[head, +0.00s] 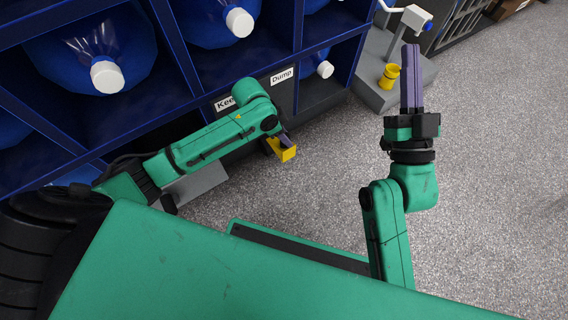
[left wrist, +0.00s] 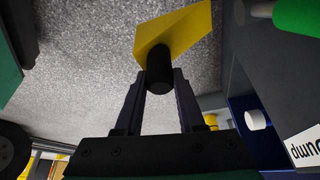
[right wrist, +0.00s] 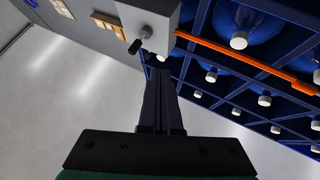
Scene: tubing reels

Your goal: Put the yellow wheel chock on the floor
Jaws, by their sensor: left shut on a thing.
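The yellow wheel chock (head: 281,150) is a small wedge with a black knob. In the left wrist view the yellow chock (left wrist: 175,32) shows large beyond the fingertips. My left gripper (head: 284,138) is shut on it, with the purple fingers (left wrist: 160,84) either side of the black knob. The chock is in front of the blue rack and looks clear of the grey speckled floor (head: 480,180); its exact height is hard to tell. My right gripper (head: 411,50) points up, its purple fingers together and empty; they also show in the right wrist view (right wrist: 160,75).
The blue rack (head: 190,60) holds several large blue bottles with white caps. Labels reading "Dump" (head: 282,75) and partly hidden "Kee" (head: 226,103) are on its lower edge. A grey stand (head: 375,92) with a yellow cup (head: 389,76) is behind. Floor at right is clear.

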